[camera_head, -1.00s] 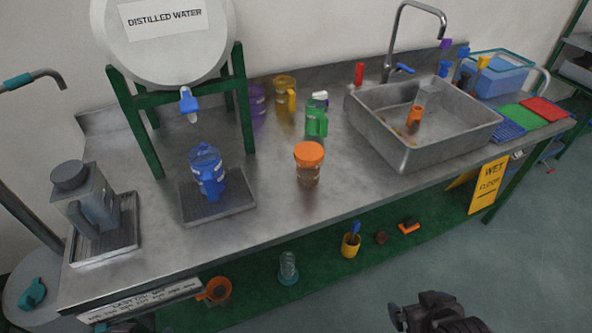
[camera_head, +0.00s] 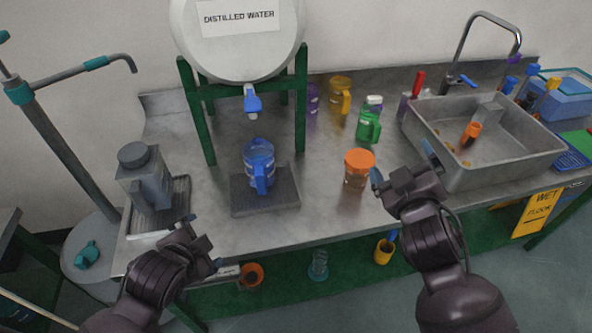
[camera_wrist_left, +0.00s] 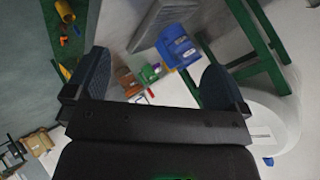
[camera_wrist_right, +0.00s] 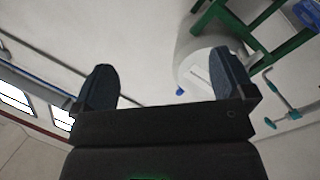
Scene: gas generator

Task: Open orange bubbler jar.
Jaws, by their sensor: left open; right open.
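The jar with the orange lid (camera_head: 359,162) stands upright near the front of the steel counter in the head view, its lid on and its body clear brownish. My right gripper (camera_head: 403,168) is open and empty just right of the jar; one fingertip looks close to the jar, but I cannot tell whether it touches. My left gripper (camera_head: 205,240) is open and empty at the counter's front edge, left of the jar and in front of the blue jug's tray. The right wrist view, between the open fingers (camera_wrist_right: 164,82), shows wall and tank, not the jar.
A blue jug (camera_head: 259,165) stands on a dark tray under the distilled water tank (camera_head: 240,50). A grey jug (camera_head: 145,180) is at left. Green (camera_head: 369,122), yellow (camera_head: 340,95) and purple jars stand behind the orange one. The sink (camera_head: 485,140) is at right.

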